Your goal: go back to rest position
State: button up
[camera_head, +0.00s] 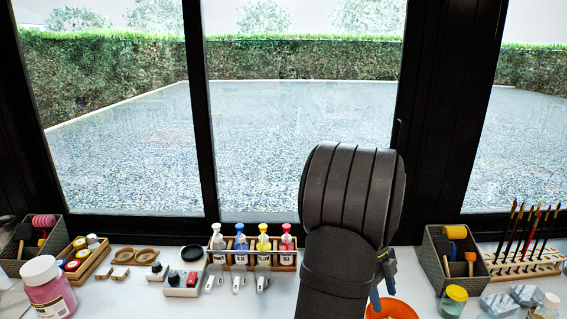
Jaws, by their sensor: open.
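My arm rises from the bottom edge, right of the middle, and its dark links hide part of the table and window. My gripper (383,287) shows only partly at the right side of the arm, low in the picture. Two blue-grey finger-like parts stand apart there, above an orange bowl (398,308). I see nothing held between them. The rest of the gripper is hidden behind my arm.
A dark basket (432,268) and a brush rack (525,262) stand right. A pink jar (47,288) is at the far left. Window frames rise behind the white table (130,300).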

jog(key=x, duration=0.8)
jog(key=shift+f, duration=0.25)
notch_tip(320, 180, up, 4)
jog(key=shift+r, duration=0.2)
jog(key=s+d+r, duration=0.5)
jog(key=s+r, duration=0.2)
jog(key=s, duration=0.4)
jog(key=w+d+f+n+t, duration=0.1)
jog(key=w+d+n+t, duration=0.15)
jog(key=w+n, duration=0.75)
jog(key=w+d+f+n+t, duration=0.1)
jog(key=w+d+n+t, duration=0.3)
jog(key=w, duration=1)
jog(key=shift+n+g+h, duration=0.35)
jog(key=shift+n+h, duration=0.05)
jog(key=shift+n, duration=0.5)
jog(key=shift+a+f, duration=0.3)
jog(key=shift+f, duration=0.9)
jog(key=shift+a+f, duration=0.25)
jog(key=shift+f, duration=0.95)
jog(key=shift+a+f, duration=0.3)
jog(key=shift+f, duration=0.9)
jog(key=shift+r, duration=0.1)
notch_tip(320, 180, up, 7)
jog(key=s+a+m+g, duration=0.1)
jog(key=s+m+g, duration=0.1)
jog(key=s+m, duration=0.4)
jog(key=shift+s+r, duration=0.2)
jog(key=shift+s, duration=1.25)
